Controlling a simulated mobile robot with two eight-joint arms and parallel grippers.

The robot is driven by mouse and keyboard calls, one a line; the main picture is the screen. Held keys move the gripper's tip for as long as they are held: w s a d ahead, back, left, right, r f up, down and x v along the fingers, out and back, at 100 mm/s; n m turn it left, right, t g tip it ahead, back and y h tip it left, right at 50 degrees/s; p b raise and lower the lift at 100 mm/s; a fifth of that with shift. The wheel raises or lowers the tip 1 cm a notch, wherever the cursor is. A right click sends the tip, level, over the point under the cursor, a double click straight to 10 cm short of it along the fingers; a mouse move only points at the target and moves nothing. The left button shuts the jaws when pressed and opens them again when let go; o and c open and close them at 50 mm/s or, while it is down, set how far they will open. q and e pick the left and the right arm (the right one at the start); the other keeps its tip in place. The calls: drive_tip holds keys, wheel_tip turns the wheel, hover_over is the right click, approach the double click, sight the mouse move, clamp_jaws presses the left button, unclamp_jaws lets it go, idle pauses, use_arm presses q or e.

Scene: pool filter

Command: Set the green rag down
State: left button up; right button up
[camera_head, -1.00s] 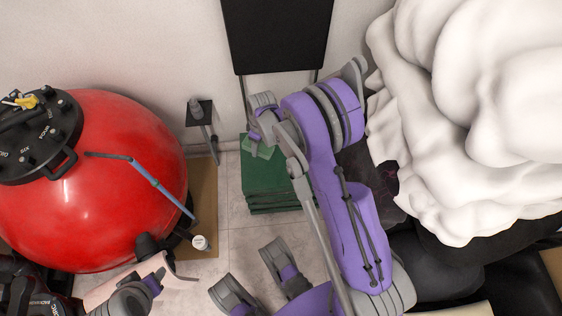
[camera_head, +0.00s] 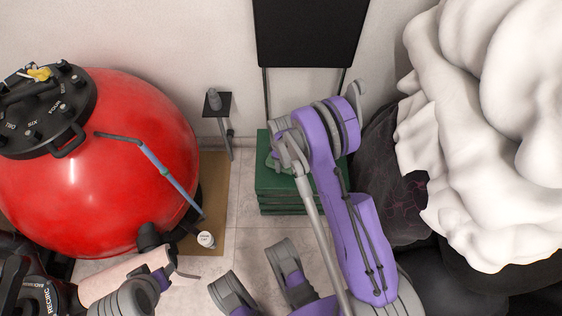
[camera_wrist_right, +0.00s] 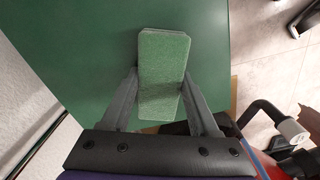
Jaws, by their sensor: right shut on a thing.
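The green rag (camera_wrist_right: 163,60) is a pale green folded block with a fuzzy surface. In the right wrist view it sits between the two fingers of my right gripper (camera_wrist_right: 160,98), which is shut on it. Behind it is the flat top of a dark green box (camera_wrist_right: 95,55). In the head view my right gripper (camera_head: 277,158) is over the green box (camera_head: 285,200), and a small part of the rag (camera_head: 272,165) shows beside it. I cannot tell whether the rag touches the box top.
A red tank (camera_head: 95,205) with a black valve top (camera_head: 45,110) stands at left. A small black stand (camera_head: 217,103) is near the wall. A large white billowy heap (camera_head: 490,130) and dark bags (camera_head: 390,195) crowd the right. A black panel (camera_head: 310,30) stands behind the box.

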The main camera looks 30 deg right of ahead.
drive_tip(key=shift+f, duration=0.2)
drive_tip(key=o, duration=1.2)
drive_tip(key=shift+r, duration=0.1)
drive_tip(key=shift+r, duration=0.1)
